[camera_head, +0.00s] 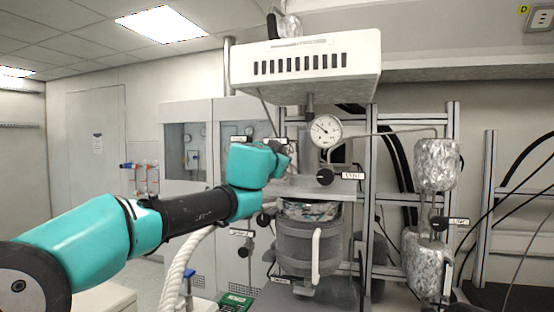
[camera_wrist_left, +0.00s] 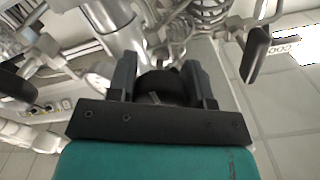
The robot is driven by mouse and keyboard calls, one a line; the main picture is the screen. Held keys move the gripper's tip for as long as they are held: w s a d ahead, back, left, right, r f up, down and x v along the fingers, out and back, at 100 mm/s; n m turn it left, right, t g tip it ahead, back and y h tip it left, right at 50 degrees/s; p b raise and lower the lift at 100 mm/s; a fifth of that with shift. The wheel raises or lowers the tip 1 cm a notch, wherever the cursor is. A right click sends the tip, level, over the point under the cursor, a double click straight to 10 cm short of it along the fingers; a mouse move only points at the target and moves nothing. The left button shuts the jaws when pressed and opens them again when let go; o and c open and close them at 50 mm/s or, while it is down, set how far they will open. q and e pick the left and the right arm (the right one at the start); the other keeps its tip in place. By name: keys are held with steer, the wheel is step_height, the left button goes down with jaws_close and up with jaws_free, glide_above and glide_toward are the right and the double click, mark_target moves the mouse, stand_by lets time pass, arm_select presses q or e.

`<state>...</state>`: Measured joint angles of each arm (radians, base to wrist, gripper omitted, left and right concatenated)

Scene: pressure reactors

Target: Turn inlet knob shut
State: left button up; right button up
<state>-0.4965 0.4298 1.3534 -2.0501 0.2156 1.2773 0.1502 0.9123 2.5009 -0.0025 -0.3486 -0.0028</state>
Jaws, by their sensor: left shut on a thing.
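My left arm reaches in from the left in the head view, and its gripper (camera_head: 283,158) is at the reactor's valve fittings, below the white head unit. In the left wrist view the two fingers of my left gripper (camera_wrist_left: 162,78) are shut on a round black knob (camera_wrist_left: 158,88), one finger on each side. That knob is hidden behind the gripper in the head view, and I cannot read a label on it. My right gripper is in neither view.
A pressure gauge (camera_head: 326,130) and another black knob (camera_head: 325,177) with a white label are right of the gripper. The grey reactor vessel (camera_head: 308,245) hangs below. A black handle (camera_wrist_left: 255,54) stands right of the fingers in the wrist view. Foil-wrapped cylinders (camera_head: 436,165) are farther right.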

arm_select(q)
steer(key=shift+c, duration=1)
steer(key=shift+m, duration=0.5)
steer(key=m, duration=0.7)
steer(key=shift+m, duration=0.4)
steer(key=m, duration=0.4)
steer(key=shift+m, duration=0.3)
steer(key=m, duration=0.4)
steer(key=shift+r+m, duration=0.1)
steer(key=shift+m, duration=0.3)
